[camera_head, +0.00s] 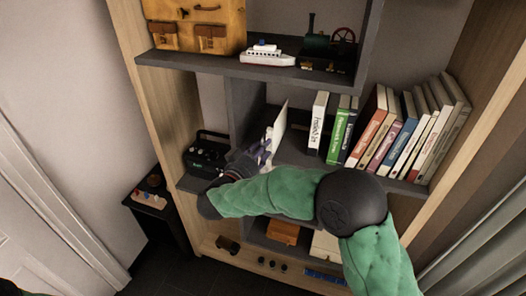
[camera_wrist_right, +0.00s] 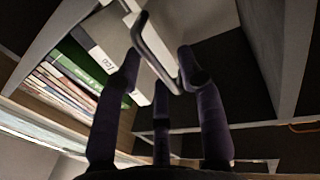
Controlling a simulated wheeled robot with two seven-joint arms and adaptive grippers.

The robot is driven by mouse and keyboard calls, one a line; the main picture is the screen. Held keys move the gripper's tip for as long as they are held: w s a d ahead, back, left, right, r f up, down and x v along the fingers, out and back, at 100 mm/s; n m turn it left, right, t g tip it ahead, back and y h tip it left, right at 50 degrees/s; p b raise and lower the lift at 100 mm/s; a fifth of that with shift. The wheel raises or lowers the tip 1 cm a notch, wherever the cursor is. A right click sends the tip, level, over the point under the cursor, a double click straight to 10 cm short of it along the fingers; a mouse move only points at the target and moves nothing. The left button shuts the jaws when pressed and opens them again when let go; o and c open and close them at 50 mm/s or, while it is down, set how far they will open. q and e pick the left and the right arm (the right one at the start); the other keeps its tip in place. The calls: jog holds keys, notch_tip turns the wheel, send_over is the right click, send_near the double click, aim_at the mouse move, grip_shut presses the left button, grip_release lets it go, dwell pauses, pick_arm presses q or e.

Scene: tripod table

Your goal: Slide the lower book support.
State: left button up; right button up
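The lower book support is a thin pale upright plate (camera_head: 279,128) on the middle shelf, left of the row of books and apart from them. My right gripper (camera_head: 264,155) is at its lower left edge, with purple fingers around that edge. In the right wrist view a grey metal loop (camera_wrist_right: 153,50), seemingly part of the support, lies between the spread fingers (camera_wrist_right: 160,68). The right fingertip looks close to or touching the loop; firm contact cannot be told. My left gripper is not in view.
Several books (camera_head: 392,132) lean on the shelf to the right, with free shelf between them and the support. A vertical divider (camera_head: 244,105) and a black radio (camera_head: 207,153) are left. A shelf with a toy ship (camera_head: 267,56) hangs above.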

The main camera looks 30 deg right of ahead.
jog(key=shift+w+d, duration=0.2)
jog(key=shift+d, duration=0.2)
grip_shut()
jog(key=s+d+p, duration=0.4)
jog(key=s+d, duration=0.4)
jog(key=s, duration=0.2)
jog(key=shift+d, duration=0.35)
jog(key=shift+s, duration=0.1)
grip_release()
